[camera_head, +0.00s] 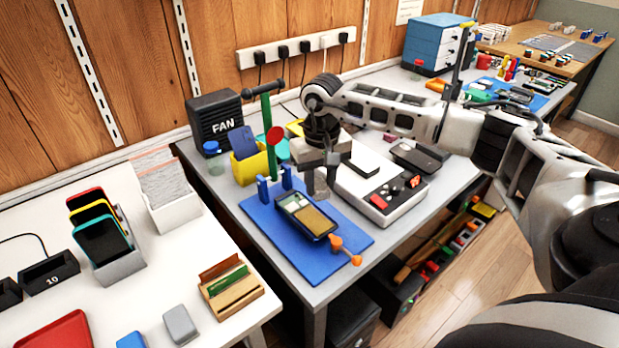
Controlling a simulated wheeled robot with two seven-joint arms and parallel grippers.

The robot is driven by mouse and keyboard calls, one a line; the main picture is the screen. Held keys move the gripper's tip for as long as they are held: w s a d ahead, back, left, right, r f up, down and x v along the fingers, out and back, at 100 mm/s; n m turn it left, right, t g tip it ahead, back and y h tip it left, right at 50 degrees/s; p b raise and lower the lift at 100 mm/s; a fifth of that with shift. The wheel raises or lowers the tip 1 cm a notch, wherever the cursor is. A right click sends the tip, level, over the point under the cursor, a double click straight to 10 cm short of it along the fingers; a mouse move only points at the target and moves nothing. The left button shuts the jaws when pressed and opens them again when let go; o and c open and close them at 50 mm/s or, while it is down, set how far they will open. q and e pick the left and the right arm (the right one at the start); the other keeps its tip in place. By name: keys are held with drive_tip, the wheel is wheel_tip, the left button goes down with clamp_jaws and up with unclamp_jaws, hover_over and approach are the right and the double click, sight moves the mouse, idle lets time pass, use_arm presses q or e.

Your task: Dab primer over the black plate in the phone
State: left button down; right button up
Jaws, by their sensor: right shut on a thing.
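The phone (308,217) lies open on a blue mat (262,218) on the grey workbench. Its frame is dark, with a tan area at the near end and a pale green and white area at the far end. I cannot make out a separate black plate in it. My right gripper (322,180) points down just above the far right end of the phone. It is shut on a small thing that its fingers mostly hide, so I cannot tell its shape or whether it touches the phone. My left gripper is not in view.
An orange-handled tool (345,249) lies at the phone's near end. Blue posts (263,190) and a green stand (268,135) rise behind it. A white device (378,186) stands right of the mat. A yellow bin (249,165) and black fan box (216,118) are at the back left.

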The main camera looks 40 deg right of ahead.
drive_tip(key=shift+r+p, duration=0.6)
drive_tip(key=shift+r, duration=0.6)
